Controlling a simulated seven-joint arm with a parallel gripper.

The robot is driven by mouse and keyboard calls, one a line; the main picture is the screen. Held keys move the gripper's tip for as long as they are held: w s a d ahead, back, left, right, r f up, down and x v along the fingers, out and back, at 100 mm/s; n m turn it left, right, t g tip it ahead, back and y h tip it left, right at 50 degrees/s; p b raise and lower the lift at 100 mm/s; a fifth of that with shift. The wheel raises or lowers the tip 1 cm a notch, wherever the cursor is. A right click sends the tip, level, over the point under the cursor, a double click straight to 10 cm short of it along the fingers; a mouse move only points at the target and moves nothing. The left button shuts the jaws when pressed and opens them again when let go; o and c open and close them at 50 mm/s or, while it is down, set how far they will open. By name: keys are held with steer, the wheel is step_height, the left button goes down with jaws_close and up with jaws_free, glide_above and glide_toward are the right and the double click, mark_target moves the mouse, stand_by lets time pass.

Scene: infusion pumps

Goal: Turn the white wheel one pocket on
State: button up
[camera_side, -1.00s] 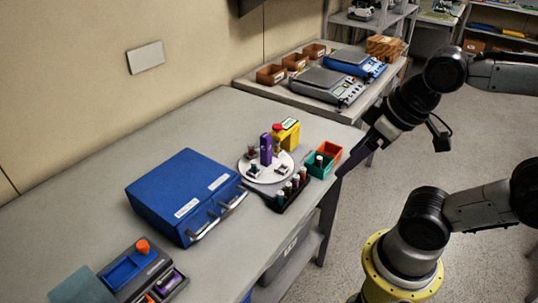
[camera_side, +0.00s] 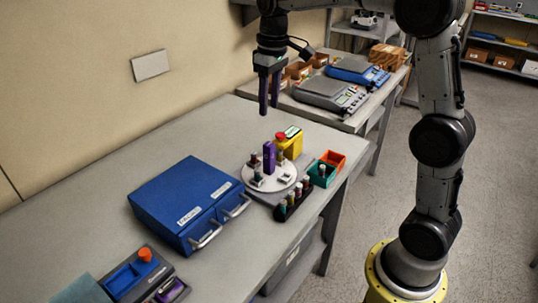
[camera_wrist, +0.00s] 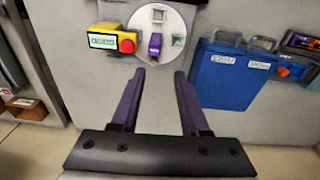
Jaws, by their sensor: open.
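The white wheel (camera_side: 282,183) lies flat on the bench, with a purple upright block (camera_side: 269,157) near its middle and small pocket-like fittings around it. In the wrist view the wheel (camera_wrist: 170,24) is at the top centre, with the purple block (camera_wrist: 155,44) on it. My gripper (camera_side: 269,109) is open and empty, pointing down, well above the bench and on the far side of the wheel. In the wrist view its fingers (camera_wrist: 159,74) are apart, with only bare bench between them. What each pocket holds is too small to tell.
A yellow box (camera_side: 293,145) with a red button stands close behind the wheel. A black rack (camera_side: 293,208) of vials is in front, and green (camera_side: 322,176) and orange (camera_side: 334,158) bins are at the right. A blue case (camera_side: 185,200) stands left.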

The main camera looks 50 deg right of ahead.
mark_target(269, 154)
steer(key=shift+g, duration=0.4)
steer(key=f, duration=0.1)
steer(key=d+f, duration=0.1)
steer(key=w+f, duration=0.1)
steer(key=f, duration=0.1)
steer(key=shift+d, duration=0.2)
step_height(269, 154, down, 13)
steer(key=shift+f, duration=0.15)
steer(key=shift+c, duration=0.2)
jaws_close()
stand_by(0.8)
